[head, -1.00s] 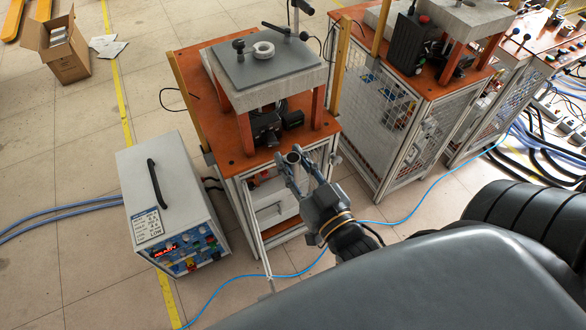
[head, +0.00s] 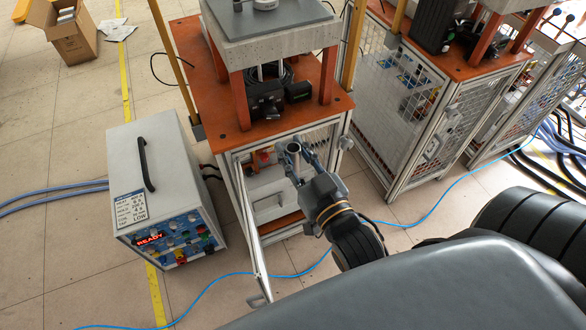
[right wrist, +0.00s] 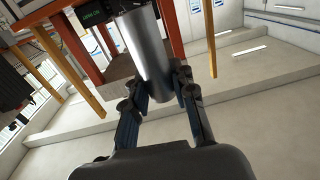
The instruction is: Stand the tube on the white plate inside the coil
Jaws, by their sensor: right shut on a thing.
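My right gripper (head: 300,160) is shut on a grey metal tube (head: 295,158) with an open top. The tube is roughly upright, in front of the orange-topped stand (head: 205,125) in the head view. In the right wrist view the tube (right wrist: 148,50) rises from between the fingers (right wrist: 158,88). A dark ring that may be the coil (head: 286,74) shows in part between the orange legs, under the grey slab. I cannot make out the white plate. My left gripper is not in view.
Black blocks (head: 266,100) stand near the front of the orange top. Orange legs (head: 328,75) carry the slab (head: 270,45) over it. A heater box (head: 160,190) with a READY display is at left. A caged stand (head: 400,110) is at right.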

